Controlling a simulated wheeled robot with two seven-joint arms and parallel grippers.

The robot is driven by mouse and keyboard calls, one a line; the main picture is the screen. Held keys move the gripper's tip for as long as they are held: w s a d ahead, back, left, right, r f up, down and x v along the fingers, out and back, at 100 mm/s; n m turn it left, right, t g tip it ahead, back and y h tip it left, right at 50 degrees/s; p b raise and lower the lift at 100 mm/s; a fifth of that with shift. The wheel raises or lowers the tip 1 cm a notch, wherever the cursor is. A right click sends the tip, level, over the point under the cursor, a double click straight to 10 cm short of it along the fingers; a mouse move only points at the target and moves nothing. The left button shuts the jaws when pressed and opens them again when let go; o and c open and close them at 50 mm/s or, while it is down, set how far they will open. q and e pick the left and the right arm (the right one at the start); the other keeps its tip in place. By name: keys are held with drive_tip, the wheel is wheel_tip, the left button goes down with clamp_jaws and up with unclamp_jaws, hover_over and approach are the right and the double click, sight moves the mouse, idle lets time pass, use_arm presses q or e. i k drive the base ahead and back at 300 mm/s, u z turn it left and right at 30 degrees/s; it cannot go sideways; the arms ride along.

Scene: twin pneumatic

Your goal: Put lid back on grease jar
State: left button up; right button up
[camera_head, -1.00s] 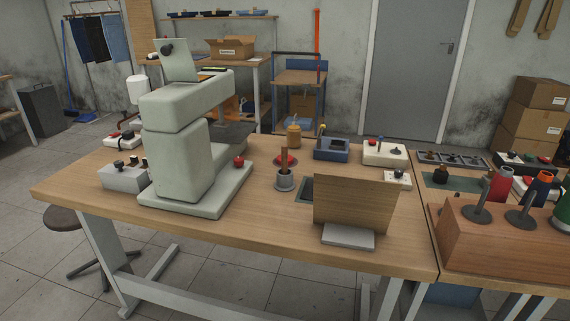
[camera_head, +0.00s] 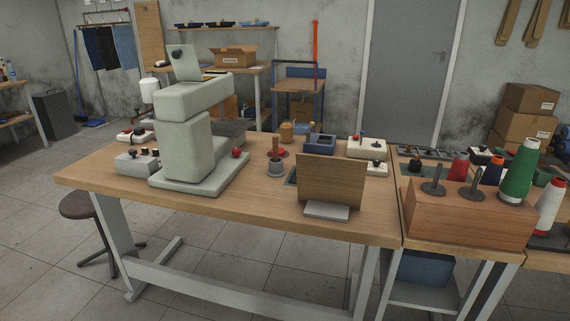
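A small amber jar-like container (camera_head: 286,132) stands near the back of the wooden workbench (camera_head: 235,206), right of the pale green machine (camera_head: 185,150). A grey pot (camera_head: 276,168) with a brown stick-like part (camera_head: 275,148) upright in it stands closer to the front. A red piece (camera_head: 281,152) lies just behind the pot, partly hidden. I cannot tell for certain which of these is the grease jar or its lid. Neither of my grippers shows in the head view.
An upright wooden board (camera_head: 330,181) on a grey base hides part of the bench's right side. A second bench at right holds a wooden block with thread cones (camera_head: 518,172). A stool (camera_head: 88,206) stands at left. The floor in front is clear.

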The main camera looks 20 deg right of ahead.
sight(286, 127)
drive_tip(key=u, duration=0.6)
drive_tip(key=i, duration=0.85)
drive_tip(key=z, duration=0.6)
